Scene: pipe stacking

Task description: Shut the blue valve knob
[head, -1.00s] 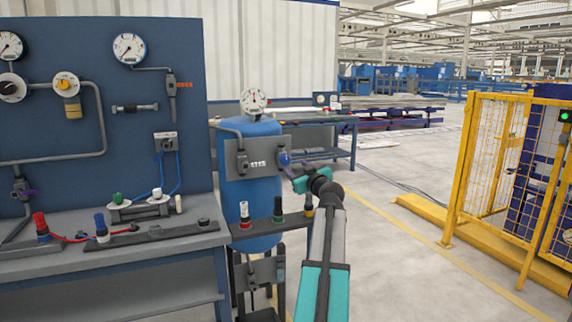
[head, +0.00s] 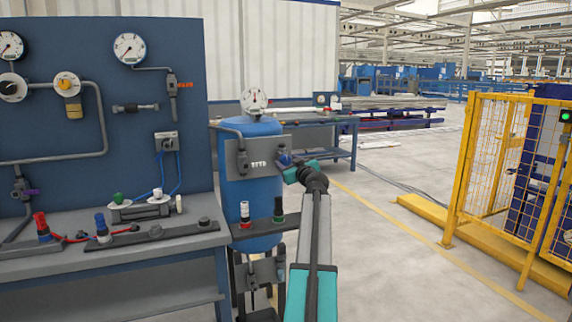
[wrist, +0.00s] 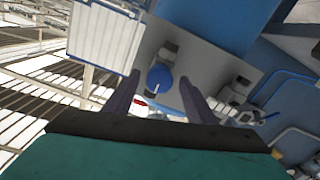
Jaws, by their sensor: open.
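The blue valve knob (wrist: 160,78) shows in the wrist view on a grey plate, with a pale mark on its face. It lies ahead of my gripper (wrist: 158,88), between the two dark fingers, which are apart and empty. In the head view the knob (head: 284,158) is at the right end of the grey plate on the blue tank (head: 255,195), partly hidden by my gripper (head: 290,165). From these views I cannot tell whether the fingers touch the knob.
A pressure gauge (head: 254,100) stands on top of the tank. A bar with connectors (head: 262,229) sits below the plate, close to my arm. A panel bench (head: 150,240) is at left. A yellow fence (head: 490,170) is at right, with clear floor between.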

